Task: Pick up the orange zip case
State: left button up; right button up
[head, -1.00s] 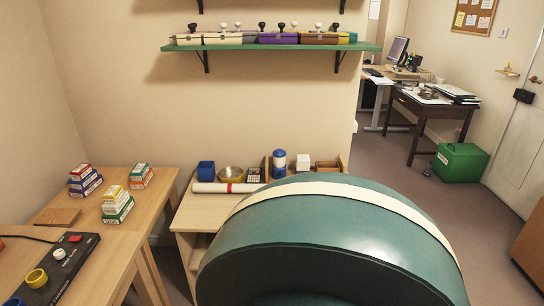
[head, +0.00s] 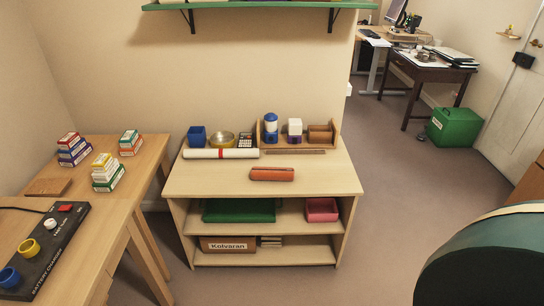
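The orange zip case (head: 272,174) lies on the top of a low wooden shelf unit (head: 205,180), right of the middle and near the front edge. It is a long, rounded, orange-red case lying lengthwise across the picture, and nothing covers it. Neither of my grippers shows in the head view.
Behind the case are a white roll with a red band (head: 221,153), a blue cup (head: 197,136), a brass bowl (head: 222,139), a calculator (head: 246,141) and a wooden organiser (head: 336,146). Left is a table with small boxes (head: 107,172) and a battery charger (head: 48,250). The unit's front-left top is bare.

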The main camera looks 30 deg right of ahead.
aim_at(260, 173)
jog(key=z, duration=0.95)
jog(key=i+l+z, duration=0.15)
jog(key=i, duration=0.35)
jog(key=i+l+z, duration=0.15)
jog(key=i+l, duration=0.15)
jog(key=i, duration=0.25)
jog(key=i+l+z, duration=0.15)
jog(key=i, duration=0.35)
